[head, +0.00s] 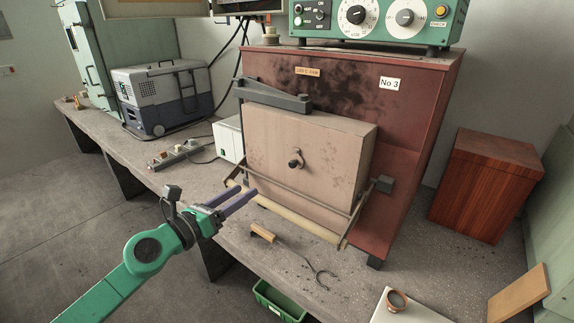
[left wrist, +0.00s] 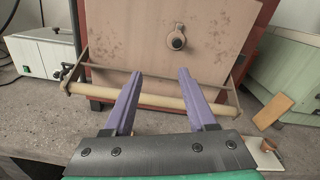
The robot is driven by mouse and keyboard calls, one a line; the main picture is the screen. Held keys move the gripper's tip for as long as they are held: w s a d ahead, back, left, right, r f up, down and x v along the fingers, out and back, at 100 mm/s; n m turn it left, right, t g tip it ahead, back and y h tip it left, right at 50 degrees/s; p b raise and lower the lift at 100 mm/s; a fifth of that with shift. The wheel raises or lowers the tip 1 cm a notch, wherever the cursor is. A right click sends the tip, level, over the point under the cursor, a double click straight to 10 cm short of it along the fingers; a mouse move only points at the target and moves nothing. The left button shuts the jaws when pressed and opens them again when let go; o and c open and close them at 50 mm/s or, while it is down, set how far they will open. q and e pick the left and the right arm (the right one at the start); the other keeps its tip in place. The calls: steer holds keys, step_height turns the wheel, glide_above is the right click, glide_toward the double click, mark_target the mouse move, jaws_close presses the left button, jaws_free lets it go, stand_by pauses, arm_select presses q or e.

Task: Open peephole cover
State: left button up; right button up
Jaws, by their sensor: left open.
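The peephole cover (head: 295,162) is a small dark round knob-like piece on the front of the pinkish-beige furnace door (head: 335,152). It also shows in the left wrist view (left wrist: 178,41), up and to the right of centre, with a round plate behind it. The door stands upright against the red furnace (head: 400,130). My left gripper (head: 249,195) is open and empty, low and to the left of the cover, near the wooden handle bar (head: 300,222). In the left wrist view the purple fingers (left wrist: 158,78) point toward the door, below the cover and apart from it. My right gripper is out of view.
A hooked tool with a wooden handle (head: 263,233) lies on the bench (head: 235,240) before the furnace. A green bin (head: 278,302) is below the front edge. A portable cooler (head: 163,97) and power strip (head: 177,154) are left; a wooden box (head: 485,185) is right.

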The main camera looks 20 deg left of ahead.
arm_select(q)
steer(key=s+d+r+m+h, duration=0.1)
steer(key=d+r+m, duration=0.1)
steer(key=p, duration=0.4)
glide_toward(291, 165)
steer(key=x, duration=0.9)
steer(key=shift+w+d, duration=0.1)
steer(key=shift+w, duration=0.1)
steer(key=shift+s, duration=0.1)
steer(key=shift+c, duration=0.7)
jaws_close()
